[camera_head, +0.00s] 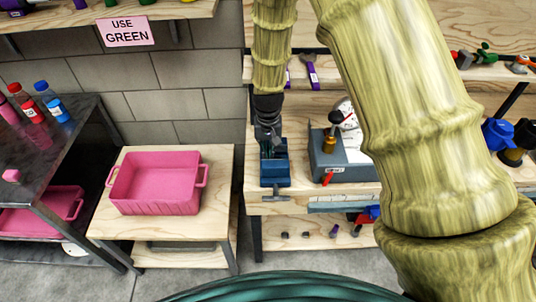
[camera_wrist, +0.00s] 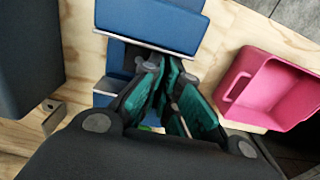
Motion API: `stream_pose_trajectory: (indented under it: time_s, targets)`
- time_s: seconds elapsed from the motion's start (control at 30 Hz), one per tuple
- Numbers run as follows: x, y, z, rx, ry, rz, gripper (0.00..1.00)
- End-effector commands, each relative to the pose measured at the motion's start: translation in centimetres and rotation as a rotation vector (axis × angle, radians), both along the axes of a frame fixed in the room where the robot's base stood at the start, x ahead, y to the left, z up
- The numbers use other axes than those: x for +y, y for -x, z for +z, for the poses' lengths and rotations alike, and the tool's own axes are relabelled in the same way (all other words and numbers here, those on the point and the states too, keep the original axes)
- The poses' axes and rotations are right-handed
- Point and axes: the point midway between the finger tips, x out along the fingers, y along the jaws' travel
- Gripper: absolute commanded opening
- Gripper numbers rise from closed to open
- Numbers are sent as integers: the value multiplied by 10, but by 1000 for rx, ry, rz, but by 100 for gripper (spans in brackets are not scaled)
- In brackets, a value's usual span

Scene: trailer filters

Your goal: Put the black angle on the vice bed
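The blue vice (camera_head: 275,176) stands on the wooden bench, left of a grey machine. In the wrist view its blue blocks (camera_wrist: 150,24) show beyond and beneath my fingers. My gripper (camera_head: 271,150) points down at the vice, its fingers low over or between the vice's blocks. In the wrist view my gripper (camera_wrist: 172,88) shows teal-padded fingers close together with a narrow dark gap. I cannot make out the black angle; whether a dark part between the fingers is the angle or the gripper itself is unclear.
A pink bin (camera_head: 155,183) sits on a small wooden table to the left. The grey machine (camera_head: 340,155) with a round dial is close on the vice's right. A dark metal table (camera_head: 50,140) with bottles is at far left. My arm hides much of the right side.

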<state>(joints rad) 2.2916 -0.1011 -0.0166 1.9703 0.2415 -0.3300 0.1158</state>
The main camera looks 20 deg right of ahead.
Motion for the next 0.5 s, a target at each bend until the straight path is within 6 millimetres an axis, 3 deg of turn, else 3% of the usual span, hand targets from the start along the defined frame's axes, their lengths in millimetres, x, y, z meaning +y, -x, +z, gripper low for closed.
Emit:
stream_pose_trajectory:
  time_s: [0.33, 0.5]
  targets:
    - [0, 0, -1, 0, 0, 0, 0]
    - [0, 0, -1, 0, 0, 0, 27]
